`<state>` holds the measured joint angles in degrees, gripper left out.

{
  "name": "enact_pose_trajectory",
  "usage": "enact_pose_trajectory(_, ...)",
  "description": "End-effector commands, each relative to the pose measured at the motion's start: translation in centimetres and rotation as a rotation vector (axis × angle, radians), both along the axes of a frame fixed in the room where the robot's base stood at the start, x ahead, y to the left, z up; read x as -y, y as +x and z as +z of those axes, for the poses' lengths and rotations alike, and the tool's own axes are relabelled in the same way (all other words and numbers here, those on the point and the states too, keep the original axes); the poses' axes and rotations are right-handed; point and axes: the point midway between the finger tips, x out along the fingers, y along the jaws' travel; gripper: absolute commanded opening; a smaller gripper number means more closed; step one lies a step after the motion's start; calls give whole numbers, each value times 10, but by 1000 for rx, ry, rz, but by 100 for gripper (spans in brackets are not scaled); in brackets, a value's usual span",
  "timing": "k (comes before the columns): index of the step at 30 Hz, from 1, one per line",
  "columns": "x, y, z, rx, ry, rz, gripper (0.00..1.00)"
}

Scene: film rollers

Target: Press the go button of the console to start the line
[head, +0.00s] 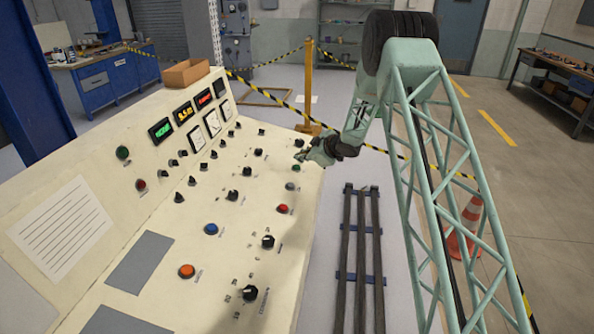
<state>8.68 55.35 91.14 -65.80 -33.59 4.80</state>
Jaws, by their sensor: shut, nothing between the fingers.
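The console (140,245) is a cream sloped panel on the left with meters, knobs and coloured buttons. A green button (123,152) sits on its upper left part. A grey-green button (290,186) sits near its right edge, below my gripper in the picture. The labels are too small to read, so I cannot tell which is the go button. My gripper (301,157) is shut and empty over the console's far right edge. I cannot tell whether its tips touch the panel.
Red (283,209), blue (211,229) and orange (187,271) buttons and several black knobs (249,293) crowd the panel. A brown box (186,73) stands on its top. Dark rails (361,245) run beside the console. A yellow post (309,85) and a traffic cone (466,228) stand behind and right.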

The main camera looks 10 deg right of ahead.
Motion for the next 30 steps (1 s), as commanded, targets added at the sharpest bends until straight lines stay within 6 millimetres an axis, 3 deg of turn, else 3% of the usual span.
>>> enact_pose_trajectory(9,-3,1,-15,0,0,0,0)
enact_pose_trajectory(30,-3,1,-15,0,0,0,0)
